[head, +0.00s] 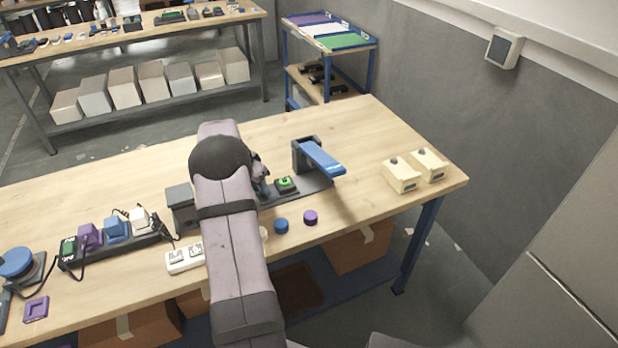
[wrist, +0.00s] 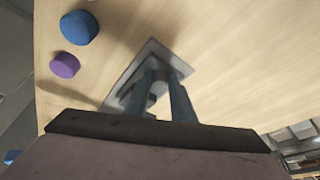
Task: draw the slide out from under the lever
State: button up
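A dark fixture with a long low base (head: 318,186) stands on the workbench. At its right end a dark post carries a blue lever (head: 322,158), tilted down toward the front right. A small green-topped block (head: 285,184) sits on the base, left of the lever. I cannot make out which part is the slide. My gripper (head: 262,174) is low over the fixture, left of the green block and partly hidden by my arm. In the wrist view its two fingers (wrist: 161,78) stand apart above a grey plate (wrist: 178,62), with a small dark part showing between them.
A blue cylinder (head: 281,226) and a purple cylinder (head: 310,217) stand in front of the fixture. Two cream boxes (head: 402,176) are to the right. A power strip with plugs (head: 110,240) lies left. The bench between lever and cream boxes is clear.

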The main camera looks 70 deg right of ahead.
jog(key=shift+o, duration=1)
jog(key=shift+r, duration=0.1)
jog(key=shift+r+p, duration=1.6)
jog(key=shift+r, duration=1.3)
